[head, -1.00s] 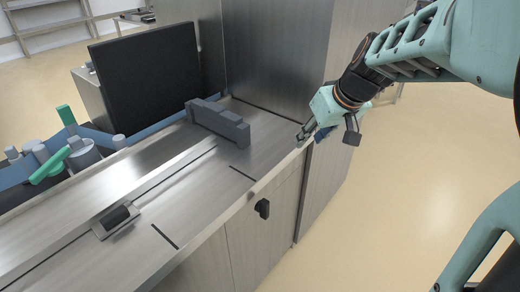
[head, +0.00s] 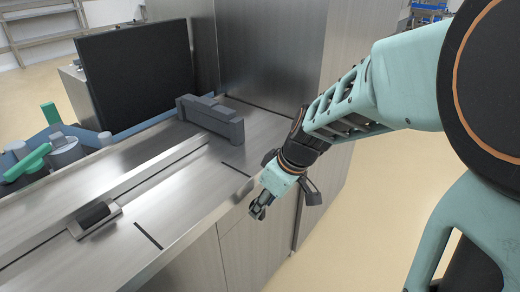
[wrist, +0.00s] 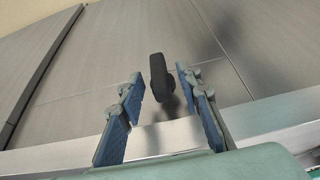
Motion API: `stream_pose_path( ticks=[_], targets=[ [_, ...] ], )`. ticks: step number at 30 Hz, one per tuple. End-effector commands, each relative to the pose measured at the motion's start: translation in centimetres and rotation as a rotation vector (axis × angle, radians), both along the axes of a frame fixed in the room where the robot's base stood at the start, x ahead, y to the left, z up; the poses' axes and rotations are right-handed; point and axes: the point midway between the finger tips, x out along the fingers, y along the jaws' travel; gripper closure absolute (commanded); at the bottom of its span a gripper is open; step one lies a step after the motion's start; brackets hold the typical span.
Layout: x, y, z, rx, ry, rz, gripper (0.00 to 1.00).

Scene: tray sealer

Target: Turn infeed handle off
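A small black handle (wrist: 158,78) sticks out from the grey cabinet front in the wrist view. It shows upright, a little ahead of my gripper (wrist: 160,90). The gripper's two blue-padded fingers are spread, one on each side of the handle's line, and nothing is between the pads. In the head view my gripper (head: 258,205) is at the cabinet's front, just below the counter edge. The handle is hidden behind my gripper there.
The metal counter (head: 180,195) carries a grey block (head: 210,119) and a black-topped clamp (head: 94,217). A dark panel (head: 137,72) and green-handled parts (head: 28,162) stand at the left. Open floor (head: 330,240) lies right of the cabinet.

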Motion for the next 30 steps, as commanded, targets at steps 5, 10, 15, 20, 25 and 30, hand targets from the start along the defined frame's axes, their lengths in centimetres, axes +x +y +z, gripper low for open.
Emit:
stream_pose_path(
  ticks=[5,10,15,20,25,30],
  targets=[
    [0.36,0.49,-1.51,0.000,0.000,0.001,0.68],
    [0.47,0.58,-1.65,0.000,0.000,0.000,0.68],
    [0.46,0.56,-1.60,-0.001,-0.001,0.000,0.69],
    [0.45,0.55,-1.60,-0.001,-0.001,0.000,0.87],
    [0.45,0.55,-1.59,0.000,0.000,0.000,1.00],
    [0.48,0.51,-1.58,0.008,0.011,-0.002,1.00]
  ],
)
